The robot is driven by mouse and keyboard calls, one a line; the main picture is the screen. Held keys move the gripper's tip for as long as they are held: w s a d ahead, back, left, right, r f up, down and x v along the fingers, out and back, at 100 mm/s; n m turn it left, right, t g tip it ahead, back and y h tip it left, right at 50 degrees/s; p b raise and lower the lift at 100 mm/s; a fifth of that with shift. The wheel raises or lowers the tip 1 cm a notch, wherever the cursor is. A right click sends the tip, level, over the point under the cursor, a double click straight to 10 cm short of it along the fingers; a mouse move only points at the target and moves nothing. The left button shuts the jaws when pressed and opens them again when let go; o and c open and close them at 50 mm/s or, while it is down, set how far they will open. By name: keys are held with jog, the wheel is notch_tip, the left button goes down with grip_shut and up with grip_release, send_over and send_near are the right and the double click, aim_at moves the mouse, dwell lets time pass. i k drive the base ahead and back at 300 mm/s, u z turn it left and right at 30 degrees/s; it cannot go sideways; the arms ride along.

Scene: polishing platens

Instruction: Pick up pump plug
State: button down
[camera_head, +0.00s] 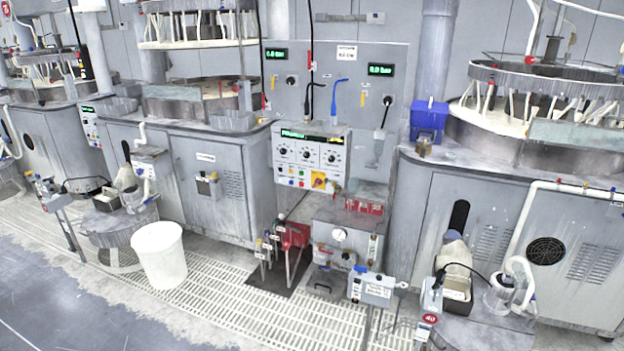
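I cannot tell for sure which item is the pump plug. A black plug end with a cable (439,279) shows at the lower right, at the top of a small grey post box (432,297). Its black cable arcs right toward a white round pump-like unit (500,294). On the grey wall panel, a black plug (387,101) sits at a socket with a cable hanging down, and another black fitting (291,81) sits further left. My gripper is not in view.
A control box with dials (311,153) stands below the panel. A white bucket (159,255) stands on the slatted floor grating (297,312). Grey cabinets (215,190) with polishing machines flank both sides. Open floor (60,310) lies at the lower left.

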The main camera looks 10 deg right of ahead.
aim_at(439, 276)
jog(key=z, duration=0.75)
jog(key=k, duration=0.5)
jog(key=z, duration=0.35)
jog(key=i, duration=0.4)
jog(key=z, duration=0.1)
